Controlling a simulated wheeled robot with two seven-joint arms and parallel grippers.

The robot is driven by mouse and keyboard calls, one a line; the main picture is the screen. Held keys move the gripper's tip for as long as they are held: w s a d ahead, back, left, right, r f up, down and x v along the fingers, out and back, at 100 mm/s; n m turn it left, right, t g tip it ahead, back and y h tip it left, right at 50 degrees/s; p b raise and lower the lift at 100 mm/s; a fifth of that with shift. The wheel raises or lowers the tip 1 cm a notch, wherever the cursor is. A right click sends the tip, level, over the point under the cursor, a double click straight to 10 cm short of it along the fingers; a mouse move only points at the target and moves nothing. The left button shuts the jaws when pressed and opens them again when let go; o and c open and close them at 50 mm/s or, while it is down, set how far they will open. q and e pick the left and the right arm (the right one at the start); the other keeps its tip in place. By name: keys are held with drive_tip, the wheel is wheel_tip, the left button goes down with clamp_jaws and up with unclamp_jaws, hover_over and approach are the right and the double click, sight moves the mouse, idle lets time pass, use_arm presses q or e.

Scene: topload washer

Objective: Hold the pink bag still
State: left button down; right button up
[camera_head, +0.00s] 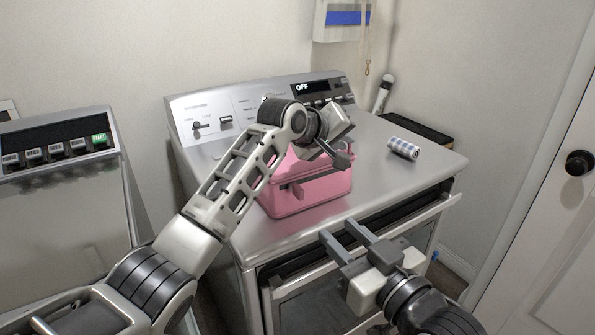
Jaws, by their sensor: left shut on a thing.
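The pink bag (310,194) is boxy and stands upright on the top of the grey appliance in the middle of the head view. My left gripper (340,156) is at the bag's upper right edge and is shut on the bag; my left arm and hand hide much of its top. My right gripper (338,235) is lower, in front of the appliance's front edge. Its two grey fingers are apart with nothing between them, and it is clear of the bag.
The appliance's front panel (300,300) stands partly open below. Another appliance (60,205) is at left. A door (550,240) is at right. The top's right side is mostly free.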

use_arm(q)
drive_tip(key=shift+f, duration=0.1)
drive_tip(key=c, duration=1.4)
unclamp_jaws()
drive_tip(key=shift+a, duration=0.1)
drive_tip(key=c, duration=0.3)
drive_tip(key=shift+v, duration=7.95)
